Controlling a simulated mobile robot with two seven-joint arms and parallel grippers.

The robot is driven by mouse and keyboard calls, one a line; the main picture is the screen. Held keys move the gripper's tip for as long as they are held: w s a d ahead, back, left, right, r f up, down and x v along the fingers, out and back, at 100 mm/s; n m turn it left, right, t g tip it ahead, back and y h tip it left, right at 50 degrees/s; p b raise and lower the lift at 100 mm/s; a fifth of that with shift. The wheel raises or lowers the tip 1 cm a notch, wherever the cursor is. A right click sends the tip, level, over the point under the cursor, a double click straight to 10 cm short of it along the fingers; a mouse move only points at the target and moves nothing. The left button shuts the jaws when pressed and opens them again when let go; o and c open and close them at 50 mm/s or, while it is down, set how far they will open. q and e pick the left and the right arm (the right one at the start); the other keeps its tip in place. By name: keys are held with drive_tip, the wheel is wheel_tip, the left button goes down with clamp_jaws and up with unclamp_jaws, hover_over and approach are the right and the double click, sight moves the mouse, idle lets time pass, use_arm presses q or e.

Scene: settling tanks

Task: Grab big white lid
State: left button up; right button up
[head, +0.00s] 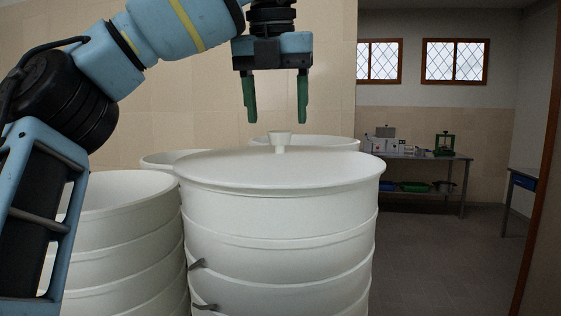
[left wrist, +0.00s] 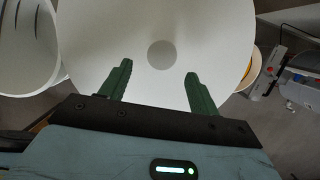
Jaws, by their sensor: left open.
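The big white lid (head: 240,172) lies on top of a tall white tank (head: 280,245) in the middle of the head view. A small knob (head: 279,141) stands up from the lid's centre. My left gripper (head: 278,118) is open and empty above the knob, with its green fingers pointing down. In the left wrist view the lid (left wrist: 115,38) fills the middle, and its round knob (left wrist: 161,55) shows beyond and between the spread fingers (left wrist: 160,88). My right gripper is not in view.
An open white tank (head: 110,200) stands close at the left, and more white tanks (head: 330,142) stand behind. A metal table (head: 415,157) with equipment is at the back right. The floor (head: 440,240) at the right is clear.

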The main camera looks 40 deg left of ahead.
sight(279, 132)
use_arm(q)
drive_tip(key=shift+w+a+f, duration=0.1)
drive_tip(key=shift+w+f, duration=0.1)
drive_tip(key=shift+f, duration=0.3)
drive_tip(key=x, duration=0.4)
drive_tip(key=shift+w+a+f, duration=0.15)
drive_tip(key=shift+w+a, duration=0.05)
drive_tip(key=shift+w, duration=0.1)
drive_tip(key=shift+s, duration=0.1)
drive_tip(key=c, duration=1.2)
